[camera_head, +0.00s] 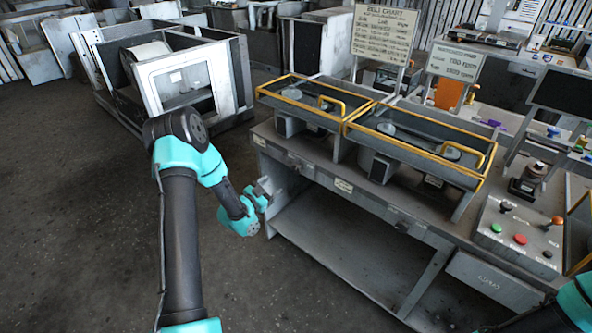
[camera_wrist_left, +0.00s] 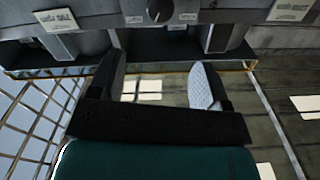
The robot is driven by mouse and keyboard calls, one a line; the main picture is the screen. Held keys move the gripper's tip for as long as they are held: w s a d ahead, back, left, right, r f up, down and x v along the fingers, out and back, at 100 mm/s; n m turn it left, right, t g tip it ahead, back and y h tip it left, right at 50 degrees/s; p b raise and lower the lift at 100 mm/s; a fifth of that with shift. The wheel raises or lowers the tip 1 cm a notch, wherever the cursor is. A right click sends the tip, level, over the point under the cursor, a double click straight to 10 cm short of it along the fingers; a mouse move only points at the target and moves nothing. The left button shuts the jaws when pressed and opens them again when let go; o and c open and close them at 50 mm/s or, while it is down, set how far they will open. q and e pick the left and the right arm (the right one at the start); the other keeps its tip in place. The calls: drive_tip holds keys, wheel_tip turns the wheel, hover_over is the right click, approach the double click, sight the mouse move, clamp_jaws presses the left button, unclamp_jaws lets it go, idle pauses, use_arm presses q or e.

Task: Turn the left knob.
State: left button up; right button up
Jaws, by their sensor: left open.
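In the left wrist view, a dark round knob (camera_wrist_left: 159,11) with a light pointer mark sits on the grey bench front, between small labels at the top edge. My left gripper (camera_wrist_left: 160,82) is open and empty, its two fingers spread apart below the knob in that view. In the head view, my left gripper (camera_head: 263,190) is in front of the left end of the bench front, at about the height of the front panel. The knob there is too small to make out clearly. Another dark knob (camera_head: 402,226) is farther right on the bench front. My right gripper is out of view.
The grey bench (camera_head: 330,183) carries two yellow-framed boxes (camera_head: 315,99) with glass lids. A control box (camera_head: 520,238) with coloured buttons stands at the right. A lower shelf (camera_head: 335,235) runs under the bench. The floor at the left is open.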

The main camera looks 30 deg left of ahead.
sight(295, 169)
use_arm(q)
drive_tip(key=w+d, duration=0.1)
drive_tip(key=w, duration=0.8)
drive_tip(key=w+d, duration=0.1)
drive_tip(key=w, duration=0.4)
drive_tip(key=shift+w+d, duration=0.15)
drive_tip(key=shift+d, duration=0.2)
drive_tip(key=c, duration=0.9)
